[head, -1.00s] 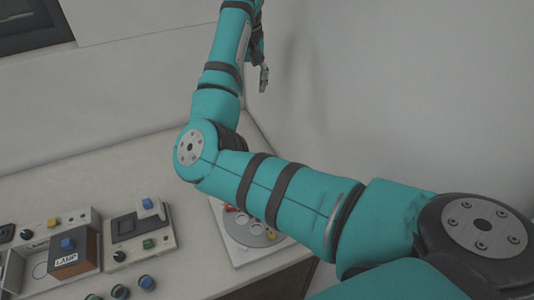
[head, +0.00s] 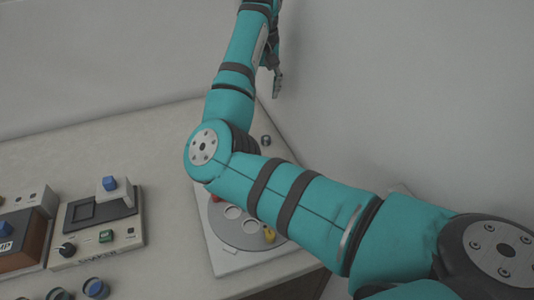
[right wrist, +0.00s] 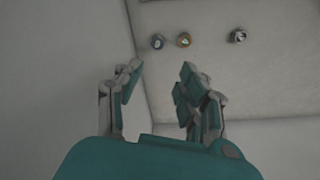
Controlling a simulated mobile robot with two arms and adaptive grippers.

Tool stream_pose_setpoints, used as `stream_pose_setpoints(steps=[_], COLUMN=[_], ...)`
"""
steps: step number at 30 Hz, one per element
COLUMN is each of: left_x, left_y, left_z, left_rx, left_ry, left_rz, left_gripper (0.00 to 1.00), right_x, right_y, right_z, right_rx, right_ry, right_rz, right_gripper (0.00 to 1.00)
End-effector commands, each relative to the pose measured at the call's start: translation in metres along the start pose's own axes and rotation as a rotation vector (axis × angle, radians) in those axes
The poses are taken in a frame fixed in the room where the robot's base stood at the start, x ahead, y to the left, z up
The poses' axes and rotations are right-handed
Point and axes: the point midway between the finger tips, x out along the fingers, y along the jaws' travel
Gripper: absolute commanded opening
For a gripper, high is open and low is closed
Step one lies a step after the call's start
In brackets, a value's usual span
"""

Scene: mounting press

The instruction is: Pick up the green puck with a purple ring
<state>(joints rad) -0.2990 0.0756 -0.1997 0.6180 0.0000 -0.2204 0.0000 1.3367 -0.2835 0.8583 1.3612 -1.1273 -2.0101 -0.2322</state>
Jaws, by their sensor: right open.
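I cannot make out a green puck with a purple ring for sure in either view. My left gripper is not in view.
In the head view a control box with a blue button (head: 110,184) and a green button stands at left. A white plate with a grey disc (head: 240,241) is partly behind my arm. Round blue and dark pieces (head: 96,288) lie at bottom left. A small dark piece (head: 266,140) sits by the table's far edge.

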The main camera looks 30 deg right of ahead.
Motion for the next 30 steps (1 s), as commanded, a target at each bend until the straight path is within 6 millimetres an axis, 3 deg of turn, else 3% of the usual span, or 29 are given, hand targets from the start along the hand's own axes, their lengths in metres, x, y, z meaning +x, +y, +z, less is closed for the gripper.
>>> stream_pose_setpoints(steps=[5, 18, 30], left_x=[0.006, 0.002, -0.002], left_y=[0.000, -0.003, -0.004], left_z=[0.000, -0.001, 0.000], left_rx=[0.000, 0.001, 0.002], left_ry=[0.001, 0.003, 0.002], left_rz=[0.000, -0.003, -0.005], left_gripper=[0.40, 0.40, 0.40], right_x=[0.017, 0.105, 0.143], right_y=[0.000, 0.000, 0.002], right_z=[0.001, 0.001, -0.004], right_rx=[0.000, 0.000, 0.000], right_ry=[0.000, -0.002, -0.001], right_rz=[0.000, 0.000, -0.001], right_gripper=[0.40, 0.40, 0.40])
